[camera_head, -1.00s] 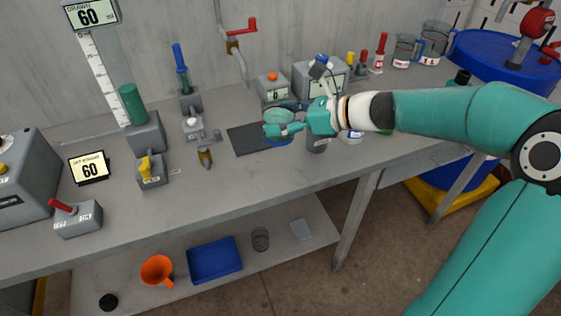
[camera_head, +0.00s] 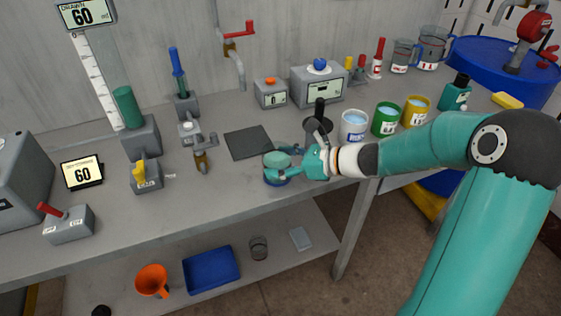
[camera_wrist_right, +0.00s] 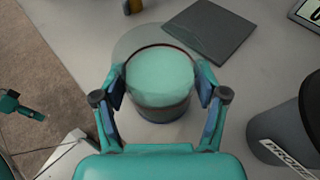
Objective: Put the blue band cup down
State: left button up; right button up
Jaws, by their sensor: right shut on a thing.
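The blue band cup (camera_head: 277,176) is a round cup with a blue band near its bottom and a pale teal top. It is upright, just in front of the dark mat (camera_head: 245,143). My right gripper (camera_head: 280,170) is shut around its sides; in the right wrist view the fingers press on both sides of the cup (camera_wrist_right: 160,85). I cannot tell whether its base touches the bench or is slightly above it. A teal jointed part (camera_wrist_right: 22,106) at the left edge of the wrist view seems to be my left gripper; its jaws are unclear.
A dark grey container (camera_head: 317,122) stands behind my right gripper. White (camera_head: 354,128), green (camera_head: 385,121) and yellow (camera_head: 415,113) cups stand behind my right forearm. A scale (camera_head: 318,92) is at the back. The bench (camera_head: 225,195) is clear left of the cup.

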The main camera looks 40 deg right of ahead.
jog(key=o, duration=1.3)
jog(key=v, duration=1.2)
